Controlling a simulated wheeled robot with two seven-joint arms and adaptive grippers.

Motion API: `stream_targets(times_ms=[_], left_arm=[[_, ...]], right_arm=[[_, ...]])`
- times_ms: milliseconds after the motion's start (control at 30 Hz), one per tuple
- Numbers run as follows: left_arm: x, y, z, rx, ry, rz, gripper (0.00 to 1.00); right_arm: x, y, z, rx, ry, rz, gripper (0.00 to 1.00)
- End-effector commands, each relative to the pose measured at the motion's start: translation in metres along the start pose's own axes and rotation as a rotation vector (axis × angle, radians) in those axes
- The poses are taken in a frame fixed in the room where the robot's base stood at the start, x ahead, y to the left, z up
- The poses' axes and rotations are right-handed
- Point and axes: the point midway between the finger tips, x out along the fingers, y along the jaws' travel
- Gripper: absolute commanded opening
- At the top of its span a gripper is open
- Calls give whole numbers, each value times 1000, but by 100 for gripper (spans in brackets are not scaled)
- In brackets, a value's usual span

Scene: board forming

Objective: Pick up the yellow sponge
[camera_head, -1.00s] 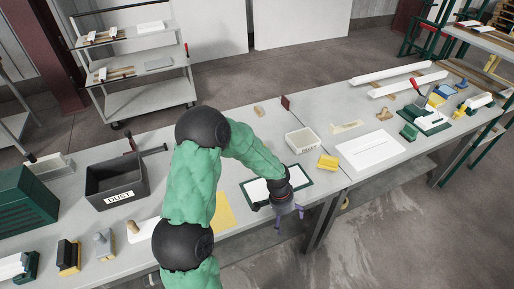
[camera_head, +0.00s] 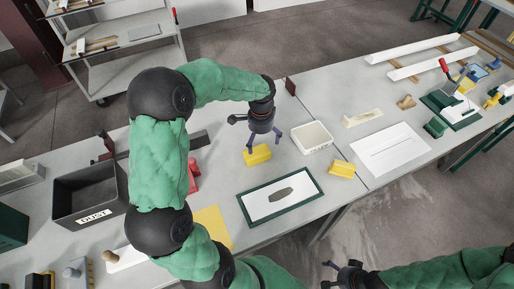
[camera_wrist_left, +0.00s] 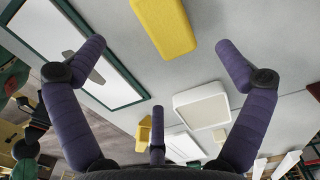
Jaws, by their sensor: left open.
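A yellow sponge-like block (camera_head: 257,154) lies on the grey table behind the green-framed board. My left gripper (camera_head: 264,145) is just above it, fingers pointing down and spread, holding nothing. In the left wrist view this yellow block (camera_wrist_left: 164,25) lies beyond the open fingers (camera_wrist_left: 160,50), roughly centred between them. It is not gripped. A second yellow block (camera_head: 342,169) lies further right, near the table's front edge; it cannot be told which is the named sponge. My right gripper (camera_head: 328,275) is at the bottom edge, with its fingers apart and empty.
A green-framed white board (camera_head: 247,208) with a grey oval lies in front of the left gripper. A white tray (camera_head: 327,144) stands to its right. A black dust bin (camera_head: 68,207) and a red-handled item (camera_head: 194,175) are to the left.

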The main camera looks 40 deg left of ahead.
Motion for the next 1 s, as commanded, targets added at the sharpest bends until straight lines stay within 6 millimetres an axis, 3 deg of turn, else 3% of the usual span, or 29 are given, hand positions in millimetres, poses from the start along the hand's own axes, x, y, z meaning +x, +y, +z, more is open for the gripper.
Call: stream_targets(times_ms=[200, 533, 833, 1000], left_arm=[[35, 0, 1, -1, -1, 3, 100], [54, 0, 2, -1, -1, 3, 100], [94, -3, 6, -1, -1, 3, 100], [97, -4, 6, -1, 1, 1, 100]], right_arm=[[7, 3, 0, 0, -1, 0, 96], [11, 4, 0, 0, 0, 0, 96], [22, 8, -1, 0, 0, 0, 96], [22, 8, -1, 0, 0, 0, 96]])
